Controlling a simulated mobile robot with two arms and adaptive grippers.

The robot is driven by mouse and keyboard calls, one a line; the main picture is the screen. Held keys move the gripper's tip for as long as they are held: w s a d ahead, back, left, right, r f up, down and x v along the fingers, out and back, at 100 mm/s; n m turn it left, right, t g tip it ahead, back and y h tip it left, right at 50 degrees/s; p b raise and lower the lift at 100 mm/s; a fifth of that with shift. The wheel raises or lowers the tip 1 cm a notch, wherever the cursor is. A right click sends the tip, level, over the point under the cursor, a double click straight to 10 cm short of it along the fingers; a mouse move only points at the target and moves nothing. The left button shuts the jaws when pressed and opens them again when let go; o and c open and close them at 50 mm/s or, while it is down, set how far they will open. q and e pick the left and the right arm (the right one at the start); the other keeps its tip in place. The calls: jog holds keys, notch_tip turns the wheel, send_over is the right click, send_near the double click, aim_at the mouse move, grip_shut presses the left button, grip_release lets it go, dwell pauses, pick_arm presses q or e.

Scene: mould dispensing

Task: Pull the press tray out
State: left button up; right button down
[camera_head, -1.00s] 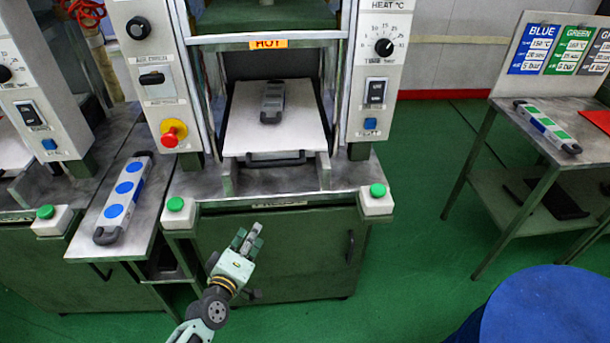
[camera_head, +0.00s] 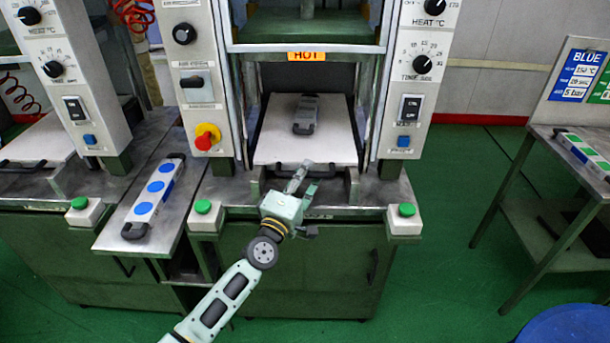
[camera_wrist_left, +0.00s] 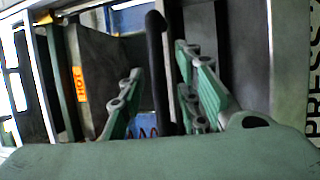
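The white press tray (camera_head: 278,140) lies flat in the press opening, with a dark grey mould (camera_head: 305,116) on it. The tray's black handle (camera_head: 330,173) runs along its front edge, partly hidden by my gripper. My left gripper (camera_head: 299,178) is at this handle, fingers pointing toward the press. In the left wrist view the black handle (camera_wrist_left: 155,50) stands between the two green fingers (camera_wrist_left: 158,88). The fingers are apart, with visible gaps to the handle. My right gripper is not in view.
Press posts flank the tray, under an orange HOT label (camera_head: 306,56). Green buttons stand at the front left (camera_head: 203,206) and front right (camera_head: 406,210). A blue-dotted mould (camera_head: 155,190) lies on the left shelf. A side table (camera_head: 560,145) stands right, a blue drum (camera_head: 570,328) lower right.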

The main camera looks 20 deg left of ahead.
pick_arm(q)
jog(key=shift+c, duration=0.3)
grip_shut()
dwell(0.3)
